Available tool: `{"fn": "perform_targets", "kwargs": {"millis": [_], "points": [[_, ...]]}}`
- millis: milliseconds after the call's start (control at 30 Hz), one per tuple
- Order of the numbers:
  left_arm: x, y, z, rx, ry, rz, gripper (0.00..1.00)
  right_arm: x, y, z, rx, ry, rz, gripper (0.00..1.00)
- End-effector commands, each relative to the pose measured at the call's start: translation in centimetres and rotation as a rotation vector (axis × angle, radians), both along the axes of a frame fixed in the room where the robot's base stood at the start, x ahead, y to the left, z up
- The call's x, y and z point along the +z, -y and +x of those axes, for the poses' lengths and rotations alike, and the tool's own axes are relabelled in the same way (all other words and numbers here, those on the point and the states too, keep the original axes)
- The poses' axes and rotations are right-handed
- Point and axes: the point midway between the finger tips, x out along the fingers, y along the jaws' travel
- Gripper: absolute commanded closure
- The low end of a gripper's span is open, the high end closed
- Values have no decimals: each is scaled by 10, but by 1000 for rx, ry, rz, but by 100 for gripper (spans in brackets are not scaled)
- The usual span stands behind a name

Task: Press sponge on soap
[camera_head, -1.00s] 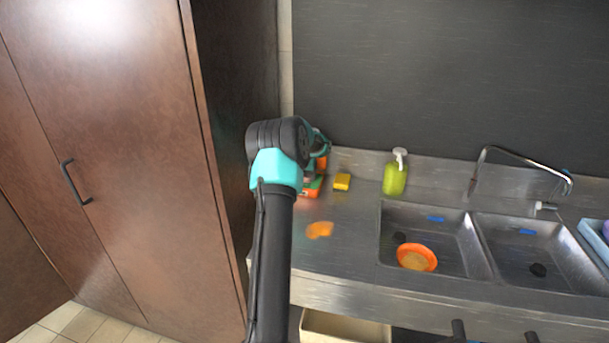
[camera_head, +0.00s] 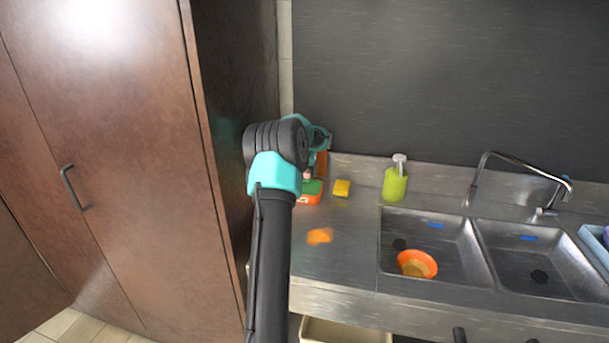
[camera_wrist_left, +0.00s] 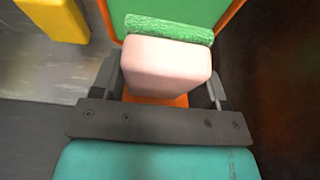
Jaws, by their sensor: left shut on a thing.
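A sponge (camera_wrist_left: 165,68) with a pale pink body and a green scouring layer is between the fingers of my left gripper (camera_wrist_left: 164,90) in the left wrist view. The gripper is shut on it. The green soap (camera_wrist_left: 185,10) in an orange dish (camera_wrist_left: 231,16) shows behind the sponge. In the head view the green soap (camera_head: 313,187) and orange dish (camera_head: 311,199) lie at the counter's left end, just below my left gripper (camera_head: 311,172), which my arm partly hides. I cannot tell whether sponge and soap touch. My right gripper is not in view.
A yellow block (camera_head: 342,188) lies right of the dish. A green pump bottle (camera_head: 395,185) stands near the backsplash. An orange bowl (camera_head: 417,263) sits in the left sink basin. A tall brown cabinet (camera_head: 110,150) borders the left side.

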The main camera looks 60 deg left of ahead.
Motion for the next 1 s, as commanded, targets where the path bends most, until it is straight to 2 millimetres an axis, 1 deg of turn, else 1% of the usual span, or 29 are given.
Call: {"fn": "perform_targets", "kwargs": {"millis": [200, 333, 733, 867, 967, 1000], "points": [[14, 0, 0, 1, 2, 1, 52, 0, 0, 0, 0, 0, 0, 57], [20, 0, 0, 1, 1, 0, 52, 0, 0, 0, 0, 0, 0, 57], [21, 2, 2, -2, 0, 0, 52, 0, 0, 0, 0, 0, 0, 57], [17, 14, 14, -23, 0, -2, 52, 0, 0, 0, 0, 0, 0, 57], [11, 35, 33, -55, -1, -2, 52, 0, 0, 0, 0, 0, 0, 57], [8, 46, 43, -72, 0, -2, 52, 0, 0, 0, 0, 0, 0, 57]]}}
